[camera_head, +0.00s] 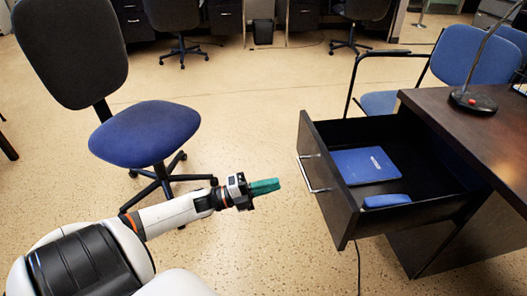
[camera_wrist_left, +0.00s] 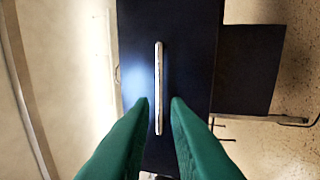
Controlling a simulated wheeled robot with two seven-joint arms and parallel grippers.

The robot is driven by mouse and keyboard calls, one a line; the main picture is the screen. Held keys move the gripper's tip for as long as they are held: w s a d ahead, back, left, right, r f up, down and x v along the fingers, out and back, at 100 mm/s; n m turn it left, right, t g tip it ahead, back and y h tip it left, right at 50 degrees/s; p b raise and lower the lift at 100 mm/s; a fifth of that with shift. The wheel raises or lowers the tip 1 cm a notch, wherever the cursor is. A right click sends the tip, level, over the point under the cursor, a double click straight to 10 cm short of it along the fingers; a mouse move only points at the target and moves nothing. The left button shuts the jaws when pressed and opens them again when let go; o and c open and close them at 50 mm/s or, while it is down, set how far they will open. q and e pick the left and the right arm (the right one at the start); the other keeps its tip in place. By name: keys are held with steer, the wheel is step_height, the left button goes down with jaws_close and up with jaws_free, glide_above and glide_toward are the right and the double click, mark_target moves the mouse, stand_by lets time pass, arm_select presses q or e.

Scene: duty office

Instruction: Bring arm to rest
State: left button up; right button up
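My left arm reaches in from the left in the head view, and its gripper (camera_head: 265,187) has green fingers pointing right toward the dark drawer (camera_head: 338,200). In the left wrist view the fingertips (camera_wrist_left: 160,101) stand apart with a clear gap, so the gripper is open and empty. The silver drawer handle (camera_head: 313,174) appears between the fingers in the wrist view (camera_wrist_left: 158,75). In the head view the fingertips are a short way left of the handle, apart from it. The drawer is pulled out of the desk (camera_head: 450,103). My right gripper is not in view.
A blue flat folder or book (camera_head: 365,166) and a smaller blue item (camera_head: 387,201) lie in the drawer. A blue office chair (camera_head: 145,134) stands behind my left arm. Another blue chair (camera_head: 467,55) is behind the desk. Open floor (camera_head: 260,120) lies between chair and drawer.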

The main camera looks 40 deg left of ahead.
arm_select(q)
steer(key=shift+v, duration=0.9)
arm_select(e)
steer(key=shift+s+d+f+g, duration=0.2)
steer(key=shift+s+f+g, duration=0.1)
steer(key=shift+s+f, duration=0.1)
